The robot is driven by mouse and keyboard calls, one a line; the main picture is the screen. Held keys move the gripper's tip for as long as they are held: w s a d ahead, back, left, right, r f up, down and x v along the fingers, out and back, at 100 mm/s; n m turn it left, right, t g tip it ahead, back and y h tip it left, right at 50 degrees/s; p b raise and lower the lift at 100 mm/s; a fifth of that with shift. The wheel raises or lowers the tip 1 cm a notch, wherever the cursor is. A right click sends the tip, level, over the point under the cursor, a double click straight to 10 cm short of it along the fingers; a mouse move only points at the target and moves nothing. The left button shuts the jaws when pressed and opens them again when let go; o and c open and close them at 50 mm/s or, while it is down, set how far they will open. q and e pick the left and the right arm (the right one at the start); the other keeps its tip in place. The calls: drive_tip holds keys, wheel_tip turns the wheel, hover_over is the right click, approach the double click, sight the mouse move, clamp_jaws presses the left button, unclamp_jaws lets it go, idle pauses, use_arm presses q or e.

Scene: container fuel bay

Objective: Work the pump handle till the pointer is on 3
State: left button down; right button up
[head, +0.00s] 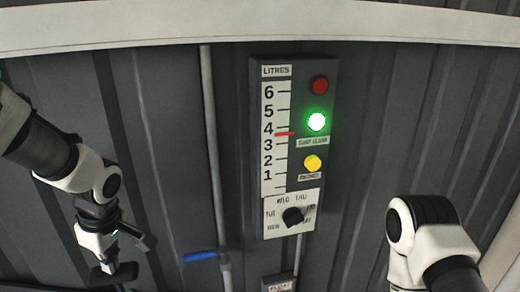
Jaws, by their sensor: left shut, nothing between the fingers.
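The gauge panel (264,215) hangs on the corrugated wall, with a white LITRES scale (275,180) numbered 1 to 6. The red pointer (285,134) lies between 3 and 4, just below 4. I cannot make out a pump handle for certain. A blue lever (200,256) sticks out to the left from a vertical pipe, left of the panel. My left gripper (115,273) is shut and empty, to the left of the blue lever and apart from it. My right arm comes in at the lower right, with its gripper out of view.
The panel carries a red lamp (319,85), a lit green lamp (316,121), a yellow button (313,163) and a black weekday dial (293,216). A grey pipe (210,150) runs down the wall. A small label plate (280,284) sits below the panel.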

sight(115, 274)
use_arm(q)
drive_tip(key=b+x, duration=0.2)
drive_tip(key=x, duration=0.1)
drive_tip(key=d+b+x, duration=0.1)
drive_tip(key=x, duration=0.1)
drive_tip(key=shift+s+f, duration=0.25)
drive_tip(key=w+a+p+v, duration=0.1)
drive_tip(key=a+p+v, duration=0.1)
drive_tip(key=p+v, duration=0.8)
drive_tip(key=v, duration=0.3)
drive_tip(key=shift+a+r+p, duration=0.3)
drive_tip(key=shift+p, duration=0.05)
drive_tip(key=b+x, duration=0.3)
drive_tip(key=x, duration=0.1)
drive_tip(key=d+b+x, duration=0.1)
drive_tip(key=b+x, duration=0.3)
drive_tip(key=s+d+b+x, duration=0.1)
drive_tip(key=b+x, duration=0.2)
drive_tip(key=x, duration=0.2)
drive_tip(key=shift+d+f, duration=0.25)
drive_tip(key=shift+d, duration=0.05)
drive_tip(key=shift+w+r+p, duration=0.1)
drive_tip(key=shift+r+p, duration=0.45)
drive_tip(key=shift+r, duration=0.15)
drive_tip(key=a+p+v, duration=0.2)
drive_tip(key=p+v, duration=0.7)
drive_tip(key=v, duration=0.2)
drive_tip(key=shift+w+r+p, duration=0.3)
drive_tip(key=shift+r, duration=0.2)
drive_tip(key=shift+a+f, duration=0.1)
